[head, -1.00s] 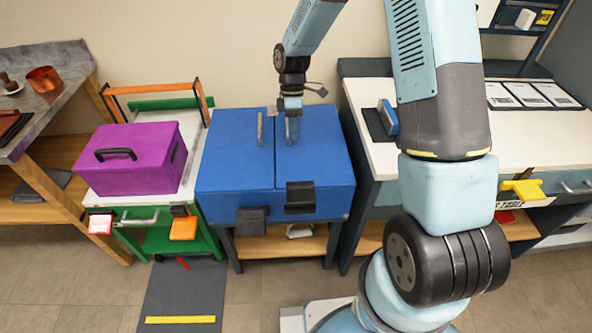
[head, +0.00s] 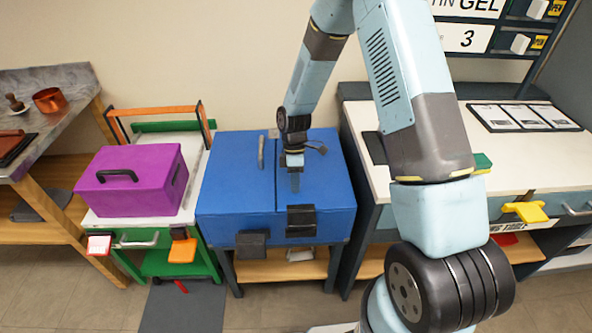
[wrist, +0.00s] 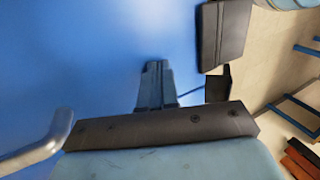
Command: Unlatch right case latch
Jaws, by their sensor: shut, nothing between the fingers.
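The blue case (head: 232,192) stands on a dark-framed bench, its two lids shut. The right latch (head: 300,220) is a black block at the front edge of the right lid; it also shows at the upper right of the wrist view (wrist: 222,35). The left latch (head: 251,243) sits lower on the front face and shows smaller in the wrist view (wrist: 218,82). My gripper (head: 295,185) points down over the right lid, just behind the right latch and apart from it. In the wrist view its fingers (wrist: 155,88) are together and empty.
A metal handle (head: 261,150) stands on the left lid and shows at the lower left of the wrist view (wrist: 40,145). A purple box (head: 130,185) on a green cart is to the left. A white-topped counter (head: 375,185) is close on the right.

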